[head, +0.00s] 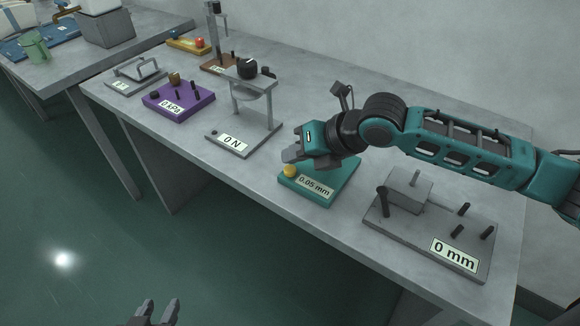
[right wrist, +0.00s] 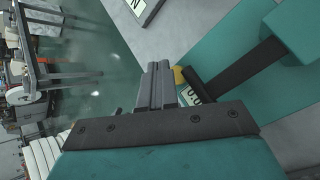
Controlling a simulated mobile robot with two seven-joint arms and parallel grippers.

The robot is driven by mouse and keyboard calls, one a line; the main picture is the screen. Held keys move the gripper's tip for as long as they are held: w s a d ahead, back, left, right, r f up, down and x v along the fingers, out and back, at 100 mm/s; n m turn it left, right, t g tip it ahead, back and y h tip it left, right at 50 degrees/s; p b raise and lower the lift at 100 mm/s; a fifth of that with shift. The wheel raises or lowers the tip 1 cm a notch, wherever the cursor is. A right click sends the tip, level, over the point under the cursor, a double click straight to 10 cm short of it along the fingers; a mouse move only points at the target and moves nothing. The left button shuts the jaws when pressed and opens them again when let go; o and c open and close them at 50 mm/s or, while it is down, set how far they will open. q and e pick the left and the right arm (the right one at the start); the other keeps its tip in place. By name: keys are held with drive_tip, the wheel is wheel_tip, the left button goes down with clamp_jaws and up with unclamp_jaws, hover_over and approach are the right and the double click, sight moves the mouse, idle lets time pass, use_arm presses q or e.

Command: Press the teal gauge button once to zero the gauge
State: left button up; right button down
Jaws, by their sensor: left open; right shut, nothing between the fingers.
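The teal gauge (head: 340,182) lies on the long grey table, and its label (head: 314,187) reads 0.05 mm. A round yellow button (head: 290,171) sits at its front left corner. In the right wrist view the teal gauge (right wrist: 236,58) fills the right side, with the yellow button (right wrist: 180,76) partly hidden beside the fingers. My right gripper (head: 291,155) is shut and empty, just above and behind the button in the head view. I cannot tell whether its fingertips (right wrist: 159,68) touch it. My left gripper (head: 158,312) is open and empty, low over the floor.
Right of the gauge stands a grey fixture (head: 425,235) with black pegs, labelled 0 mm. To the left are a press stand (head: 238,140) labelled 0 N and a purple block (head: 193,105) labelled 0 kPa. Bare tabletop lies between the stand and the teal gauge.

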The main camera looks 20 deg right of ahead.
drive_tip(key=shift+f, duration=0.15)
drive_tip(key=shift+f, duration=0.3)
drive_tip(key=shift+s+f, duration=0.25)
drive_tip(key=shift+f, duration=0.75)
idle(1.1)
drive_tip(key=shift+r, duration=0.1)
drive_tip(key=shift+w+r+p, duration=0.15)
drive_tip(key=shift+r+p, duration=0.65)
drive_tip(key=shift+p, duration=0.05)
drive_tip(key=shift+r, duration=0.1)
